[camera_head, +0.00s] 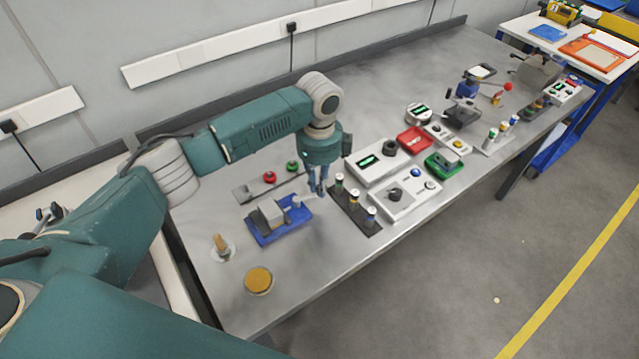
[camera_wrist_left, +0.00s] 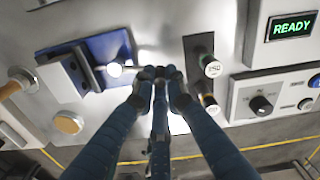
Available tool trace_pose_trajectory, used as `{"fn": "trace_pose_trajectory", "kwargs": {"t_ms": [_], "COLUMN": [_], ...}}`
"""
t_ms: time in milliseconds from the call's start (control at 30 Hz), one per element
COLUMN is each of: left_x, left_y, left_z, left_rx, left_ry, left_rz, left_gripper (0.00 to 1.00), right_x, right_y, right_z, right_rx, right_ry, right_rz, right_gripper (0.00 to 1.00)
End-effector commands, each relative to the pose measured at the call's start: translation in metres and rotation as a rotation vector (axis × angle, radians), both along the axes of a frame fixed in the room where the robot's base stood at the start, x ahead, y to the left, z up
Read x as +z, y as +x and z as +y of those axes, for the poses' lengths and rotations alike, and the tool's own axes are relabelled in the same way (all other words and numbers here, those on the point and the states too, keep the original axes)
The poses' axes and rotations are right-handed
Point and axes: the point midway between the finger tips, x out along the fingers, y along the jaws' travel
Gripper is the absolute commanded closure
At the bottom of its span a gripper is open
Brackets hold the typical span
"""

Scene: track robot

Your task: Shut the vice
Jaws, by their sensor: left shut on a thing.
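The vice (camera_head: 268,220) has a blue base and grey jaw blocks and sits on the near left part of the steel bench. It also shows at the upper left of the left wrist view (camera_wrist_left: 82,68). A gap between its jaws is hard to judge. A pale spindle with a handle sticks out of its right side, towards my left gripper (camera_head: 317,190). In the left wrist view, the fingertips of my left gripper (camera_wrist_left: 160,76) are together at the spindle's outer end, shut on the vice handle, which they mostly hide. My right gripper is not in view.
A dark block with several capped posts (camera_head: 355,212) stands close right of my left gripper. Control boxes (camera_head: 385,160) lie beyond it. A wooden-handled tool (camera_head: 220,243) and a round yellow-topped piece (camera_head: 258,280) stand left and in front of the vice.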

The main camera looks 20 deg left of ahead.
Motion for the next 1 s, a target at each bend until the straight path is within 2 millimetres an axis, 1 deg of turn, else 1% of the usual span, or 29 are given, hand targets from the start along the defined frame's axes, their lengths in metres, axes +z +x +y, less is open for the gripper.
{"fn": "trace_pose_trajectory", "kwargs": {"t_ms": [33, 133, 367, 400, 500, 733, 833, 933, 1000], "left_x": [0.003, 0.004, 0.001, 0.001, 0.001, 0.001, 0.004, 0.014, 0.026], "left_y": [0.001, 0.005, 0.007, 0.007, 0.007, 0.006, 0.006, 0.007, 0.007], "left_z": [0.0, 0.004, 0.005, 0.005, 0.005, 0.005, 0.004, 0.004, 0.005], "left_rx": [0.031, 0.102, 0.119, 0.119, 0.118, 0.117, 0.117, 0.116, 0.116], "left_ry": [-0.002, -0.002, -0.001, 0.0, 0.0, 0.0, -0.001, -0.001, -0.001], "left_rz": [0.001, 0.002, -0.002, -0.002, -0.002, -0.001, -0.002, -0.003, -0.004], "left_gripper": [1.0, 1.0, 1.0, 0.86, 0.69, 0.69, 0.69, 0.69, 0.69], "right_x": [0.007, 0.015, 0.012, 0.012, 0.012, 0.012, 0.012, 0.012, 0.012], "right_y": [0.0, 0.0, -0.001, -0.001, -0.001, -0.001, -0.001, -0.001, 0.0], "right_z": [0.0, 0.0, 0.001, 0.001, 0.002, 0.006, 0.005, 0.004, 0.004], "right_rx": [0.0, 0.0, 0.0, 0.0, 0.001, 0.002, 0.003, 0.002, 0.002], "right_ry": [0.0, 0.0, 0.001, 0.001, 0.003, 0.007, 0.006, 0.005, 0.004], "right_rz": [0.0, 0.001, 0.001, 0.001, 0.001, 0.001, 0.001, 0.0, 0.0], "right_gripper": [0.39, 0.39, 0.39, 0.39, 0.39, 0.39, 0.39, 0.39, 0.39]}}
